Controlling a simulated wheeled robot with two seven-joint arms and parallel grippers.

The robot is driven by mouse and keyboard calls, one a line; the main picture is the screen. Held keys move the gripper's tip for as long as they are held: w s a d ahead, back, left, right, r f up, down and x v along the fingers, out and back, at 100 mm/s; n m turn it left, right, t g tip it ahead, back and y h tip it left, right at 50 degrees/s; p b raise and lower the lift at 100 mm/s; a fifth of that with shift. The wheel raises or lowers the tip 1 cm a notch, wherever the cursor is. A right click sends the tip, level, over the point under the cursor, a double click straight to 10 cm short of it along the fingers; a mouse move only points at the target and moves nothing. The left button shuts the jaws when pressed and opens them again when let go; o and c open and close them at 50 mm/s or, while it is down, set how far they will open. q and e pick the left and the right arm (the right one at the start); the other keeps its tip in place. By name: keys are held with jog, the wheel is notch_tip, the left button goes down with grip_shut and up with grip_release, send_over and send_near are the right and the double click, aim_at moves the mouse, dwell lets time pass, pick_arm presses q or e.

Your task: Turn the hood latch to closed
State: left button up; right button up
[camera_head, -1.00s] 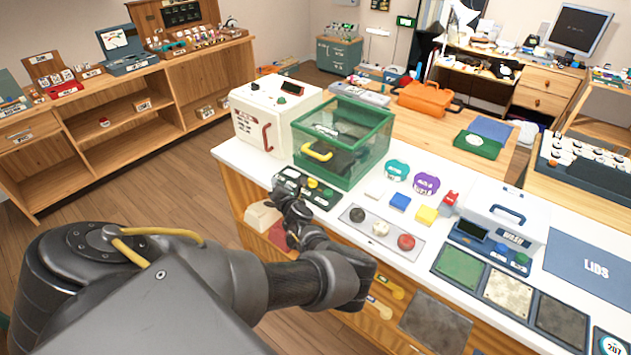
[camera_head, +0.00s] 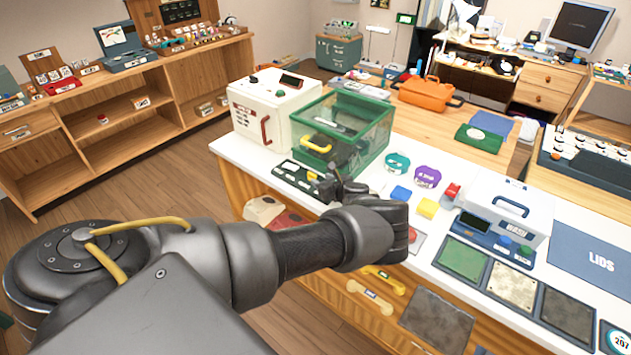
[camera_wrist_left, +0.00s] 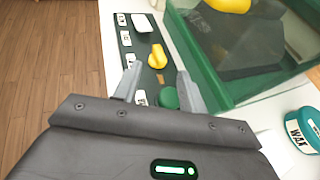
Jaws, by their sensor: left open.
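The hood (camera_head: 372,139) is a clear box with a green frame on the white counter, with a yellow handle (camera_head: 316,144) on it. A dark control panel (camera_head: 290,172) lies before it; its labels are too small to read. In the left wrist view the panel (camera_wrist_left: 127,60) carries a white switch (camera_wrist_left: 142,22), a yellow knob (camera_wrist_left: 157,56) that looks like the latch, and a green button (camera_wrist_left: 168,98). My left gripper (camera_head: 338,184) is open at the panel. In the wrist view its fingers (camera_wrist_left: 157,82) are apart, below the knob, with nothing clearly gripped. My right gripper is out of view.
A white machine (camera_head: 272,108) with a red handle stands left of the hood. A teal ring (camera_head: 397,163), a purple ring (camera_head: 427,177), blue and yellow blocks and a white box (camera_head: 508,210) lie to the right. Drawer handles show below the counter.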

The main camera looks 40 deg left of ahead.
aim_at(314, 175)
pick_arm(q)
jog(key=x, duration=0.6)
jog(key=shift+r, duration=0.1)
